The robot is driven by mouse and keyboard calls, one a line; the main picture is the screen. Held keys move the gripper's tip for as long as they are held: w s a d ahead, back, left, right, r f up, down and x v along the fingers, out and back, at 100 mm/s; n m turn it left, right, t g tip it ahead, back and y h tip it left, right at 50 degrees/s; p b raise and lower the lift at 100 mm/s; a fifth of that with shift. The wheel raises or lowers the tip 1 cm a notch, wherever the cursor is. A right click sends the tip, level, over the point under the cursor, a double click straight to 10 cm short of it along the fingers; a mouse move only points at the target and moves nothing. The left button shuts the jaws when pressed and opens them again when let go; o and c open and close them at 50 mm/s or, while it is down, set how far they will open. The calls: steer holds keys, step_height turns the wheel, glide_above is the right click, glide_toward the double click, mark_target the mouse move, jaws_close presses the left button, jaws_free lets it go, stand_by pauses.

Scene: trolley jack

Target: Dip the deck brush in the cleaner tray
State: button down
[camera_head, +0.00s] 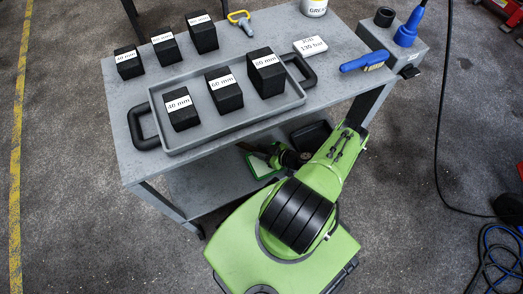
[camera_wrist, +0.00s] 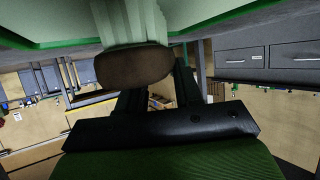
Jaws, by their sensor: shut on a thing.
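My gripper (camera_head: 279,156) reaches in beneath the tabletop, over the lower shelf, and is shut on the deck brush (camera_head: 256,149). In the wrist view the brush (camera_wrist: 133,66) shows a brown block with pale ridged bristles, in front of my dark fingers (camera_wrist: 157,92). A green-rimmed, pale tray (camera_head: 262,168), which looks like the cleaner tray, is at the brush on the lower shelf. In the wrist view its green edge (camera_wrist: 225,21) lies close to the bristles. I cannot tell whether the bristles touch it. The tabletop partly hides the brush.
The grey trolley top (camera_head: 342,45) overhangs the shelf. A black bin (camera_head: 312,134) sits behind my gripper. A cable (camera_head: 440,130) hangs at right.

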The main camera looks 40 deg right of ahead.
steer(key=shift+r+p, duration=3.3)
steer(key=shift+r, duration=0.3)
steer(key=shift+f, duration=0.15)
